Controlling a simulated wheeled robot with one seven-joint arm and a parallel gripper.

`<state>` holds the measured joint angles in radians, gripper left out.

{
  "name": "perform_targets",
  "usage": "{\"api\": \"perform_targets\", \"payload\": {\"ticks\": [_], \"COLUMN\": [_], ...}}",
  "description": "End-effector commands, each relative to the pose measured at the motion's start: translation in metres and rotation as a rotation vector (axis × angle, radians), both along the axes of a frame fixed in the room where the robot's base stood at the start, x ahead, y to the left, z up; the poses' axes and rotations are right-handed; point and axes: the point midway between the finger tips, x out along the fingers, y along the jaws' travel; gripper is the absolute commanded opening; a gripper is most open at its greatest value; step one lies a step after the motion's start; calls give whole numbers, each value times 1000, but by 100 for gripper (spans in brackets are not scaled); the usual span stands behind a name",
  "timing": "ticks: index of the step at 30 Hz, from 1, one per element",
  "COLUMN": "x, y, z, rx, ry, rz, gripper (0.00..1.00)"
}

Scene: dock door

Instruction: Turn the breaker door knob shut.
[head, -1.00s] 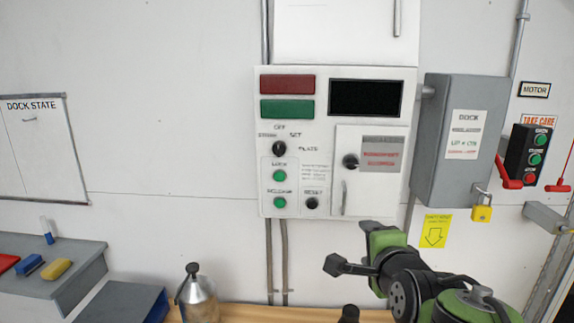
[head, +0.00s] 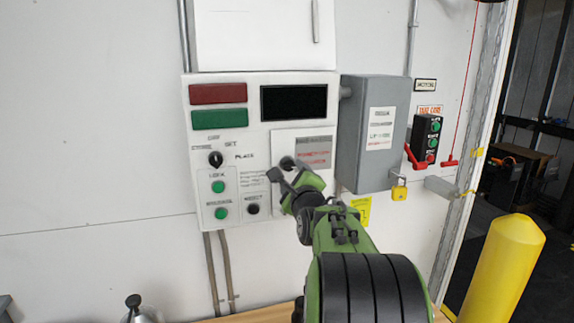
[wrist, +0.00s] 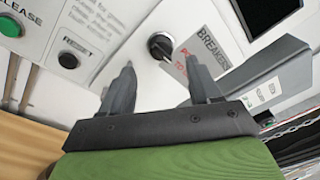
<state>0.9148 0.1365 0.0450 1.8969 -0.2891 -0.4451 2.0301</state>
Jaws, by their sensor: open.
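The breaker door (head: 315,143) is a small white panel on the lower right of the control box, with a grey and red label. Its black knob (head: 287,163) sits at the door's upper left, partly behind my gripper in the head view. In the wrist view the knob (wrist: 160,46) shows whole, with a light pointer mark, beyond the fingertips and about midway between them. My gripper (wrist: 163,77) is open and empty, its two fingers apart and not touching the knob. The door's lower part is hidden by my arm in the head view.
A black selector knob (head: 215,159), green buttons (head: 218,187) and a black reset button (head: 253,209) are left of the door. A grey box (head: 372,133) with a yellow padlock (head: 399,191) juts out on the right. A yellow post (head: 504,267) stands at lower right.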

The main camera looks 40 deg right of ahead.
Motion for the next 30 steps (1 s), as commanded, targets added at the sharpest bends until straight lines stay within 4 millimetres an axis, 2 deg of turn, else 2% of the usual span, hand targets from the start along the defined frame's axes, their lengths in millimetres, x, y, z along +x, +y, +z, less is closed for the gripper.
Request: {"api": "perform_targets", "payload": {"ticks": [3,7,11,18,27,29,30], "x": [25,43,50,51,51,51,51], "y": [-17,-29,-35,-35,-35,-35,-35], "z": [2,2,1,0,0,0,0], "rx": [2,1,1,1,0,0,0], "ry": [1,0,0,1,1,1,1], "rz": [3,2,1,0,1,1,1], "gripper": [62,62,62,62,16,7,6]}}
